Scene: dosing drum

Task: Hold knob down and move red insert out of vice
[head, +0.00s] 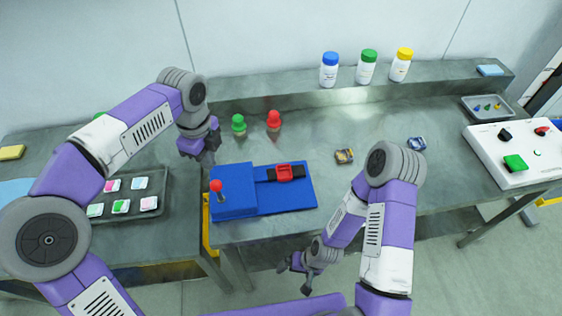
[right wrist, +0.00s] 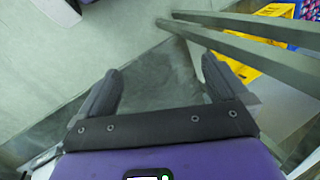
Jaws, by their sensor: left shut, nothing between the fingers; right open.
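A blue vice fixture (head: 245,204) stands near the front edge of the table. The red knob (head: 215,186) sits on a short stem at its left end. The red insert (head: 284,171) lies in the dark vice jaws (head: 268,174) on the right part of the fixture. My left gripper (head: 206,160) is shut and empty, above the table behind and a little left of the knob, apart from it. My right gripper (head: 293,283) is open and empty, in front of and below the table edge. Its two fingers (right wrist: 165,90) show apart in the right wrist view with only floor between them.
Green (head: 238,123) and red (head: 274,119) knobbed pieces stand behind the fixture. Two small items (head: 344,156) lie to the right. Bottles (head: 367,67) stand on the back shelf. A card tray (head: 130,203) is at left, a white control box (head: 515,152) at right. Table between is clear.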

